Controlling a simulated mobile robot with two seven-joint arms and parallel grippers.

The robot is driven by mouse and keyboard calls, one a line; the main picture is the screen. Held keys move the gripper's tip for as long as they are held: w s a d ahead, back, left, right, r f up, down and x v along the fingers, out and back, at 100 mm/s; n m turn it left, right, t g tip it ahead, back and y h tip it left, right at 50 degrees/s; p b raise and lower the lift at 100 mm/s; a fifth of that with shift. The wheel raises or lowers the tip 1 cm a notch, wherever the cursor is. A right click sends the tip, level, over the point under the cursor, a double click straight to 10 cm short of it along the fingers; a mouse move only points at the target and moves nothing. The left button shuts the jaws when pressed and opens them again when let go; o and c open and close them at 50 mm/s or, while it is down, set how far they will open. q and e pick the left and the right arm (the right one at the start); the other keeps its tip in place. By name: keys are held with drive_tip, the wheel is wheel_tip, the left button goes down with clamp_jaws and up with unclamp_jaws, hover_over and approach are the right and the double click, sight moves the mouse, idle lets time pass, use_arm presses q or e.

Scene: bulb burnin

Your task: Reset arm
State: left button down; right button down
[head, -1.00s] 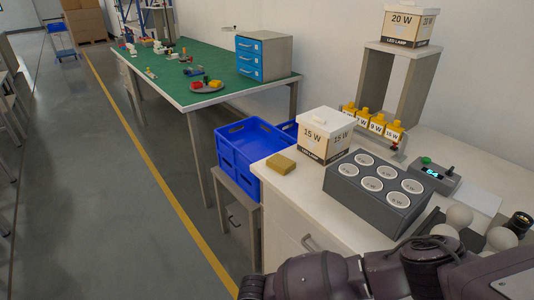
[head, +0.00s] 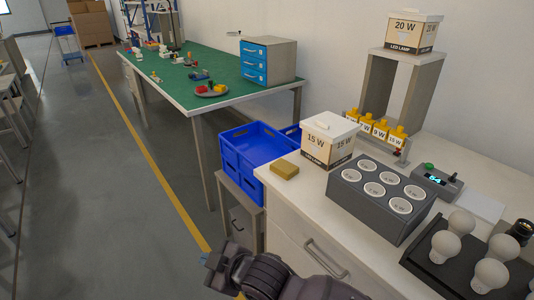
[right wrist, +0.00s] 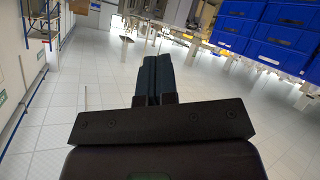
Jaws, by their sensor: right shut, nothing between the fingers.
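My right arm comes in at the bottom of the head view, and its gripper (head: 212,262) is over the floor, left of the white workbench (head: 290,207). In the right wrist view my right gripper (right wrist: 152,62) shows its two dark fingers together, with nothing between them. My left gripper is not in view. On the bench stand a grey block with several numbered round sockets (head: 372,231) and a black tray (head: 419,264) with several white bulbs.
A 15 W lamp box (head: 328,140) and a tan block (head: 285,169) are near the bench's left edge. A blue crate (head: 253,157) stands beside the bench. A tester with a lit display (head: 436,181) is behind the sockets. The floor aisle at left is clear.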

drive_tip(key=d+f+m+t+h, duration=0.2)
drive_tip(key=d+m+t+h, duration=0.7)
drive_tip(key=d, duration=1.5)
drive_tip(key=s+d+f+m+g+h, duration=0.1)
drive_tip(key=s+d+f+m+g, duration=0.1)
drive_tip(key=s+d+f, duration=0.3)
drive_tip(key=s+d+f+m+g+h+p, duration=0.1)
drive_tip(key=s+d+f+m+g, duration=0.2)
drive_tip(key=s+d+f, duration=0.3)
drive_tip(key=s+d+m, duration=0.1)
drive_tip(key=s+d, duration=0.3)
drive_tip(key=s, duration=0.4)
drive_tip(key=shift+s+d+f+m, duration=0.15)
drive_tip(key=shift+s+d+m, duration=0.15)
drive_tip(key=shift+d, duration=0.05)
drive_tip(key=shift+s+d, duration=0.1)
